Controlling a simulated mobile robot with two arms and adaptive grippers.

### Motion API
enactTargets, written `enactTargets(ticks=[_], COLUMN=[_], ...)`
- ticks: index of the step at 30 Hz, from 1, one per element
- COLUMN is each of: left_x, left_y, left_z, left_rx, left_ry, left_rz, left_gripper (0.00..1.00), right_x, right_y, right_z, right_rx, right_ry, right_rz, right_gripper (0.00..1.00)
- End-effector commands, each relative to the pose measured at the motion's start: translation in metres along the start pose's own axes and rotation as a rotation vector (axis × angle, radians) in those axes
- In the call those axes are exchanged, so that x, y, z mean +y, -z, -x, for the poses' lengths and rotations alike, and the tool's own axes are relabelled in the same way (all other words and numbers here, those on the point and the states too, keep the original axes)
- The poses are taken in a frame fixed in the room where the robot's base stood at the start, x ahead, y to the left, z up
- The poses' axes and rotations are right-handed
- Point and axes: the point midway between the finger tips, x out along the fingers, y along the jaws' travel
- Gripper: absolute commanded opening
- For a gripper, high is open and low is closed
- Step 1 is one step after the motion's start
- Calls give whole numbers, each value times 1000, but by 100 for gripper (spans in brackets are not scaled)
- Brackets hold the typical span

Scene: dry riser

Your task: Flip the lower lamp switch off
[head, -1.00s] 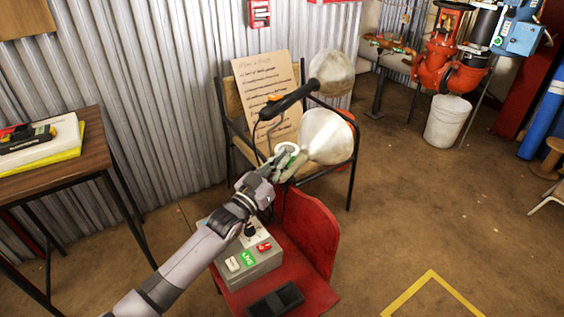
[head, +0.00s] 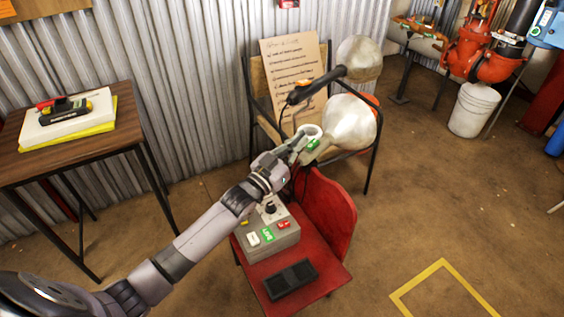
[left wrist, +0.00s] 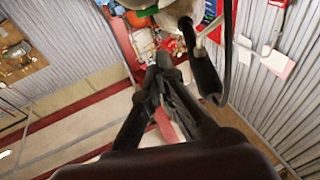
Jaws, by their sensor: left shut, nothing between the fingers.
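Two clamp lamps stand one above the other at the chair with the handwritten card. The lower lamp (head: 349,123) has a pale round shade facing right, with a green-marked part at its base. The upper lamp (head: 357,60) has a pale shade and a black handle (head: 318,86) with an orange end. My left gripper (head: 306,146) is shut and empty, right at the base of the lower lamp; I cannot tell whether it touches. In the left wrist view its fingertips (left wrist: 164,64) lie just below a pale lamp part. The lower lamp's switch cannot be made out.
A red chair (head: 329,213) holds a grey control box (head: 268,239) and a black device (head: 291,279) below my arm. A wooden table (head: 70,152) stands at left. A white bucket (head: 474,110) and red pipework are at right. Floor at right is open.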

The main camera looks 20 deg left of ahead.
Motion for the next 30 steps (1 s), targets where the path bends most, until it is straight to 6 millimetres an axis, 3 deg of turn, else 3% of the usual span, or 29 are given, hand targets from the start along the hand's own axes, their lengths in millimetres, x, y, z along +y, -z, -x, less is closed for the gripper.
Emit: enactTargets(ticks=[3,10,30], left_x=[0,0,1], left_y=[-9,-19,-22], left_z=[28,62,70], left_rx=[-1,2,-1], left_ry=[0,-1,0], left_rz=[0,0,0], left_gripper=[0,0,0], right_x=[0,0,0], right_y=[-3,-4,-4], right_z=[-4,-6,-8], right_rx=[-4,-4,-6], right_ry=[0,1,0], right_rz=[0,1,0], right_gripper=[40,40,40])
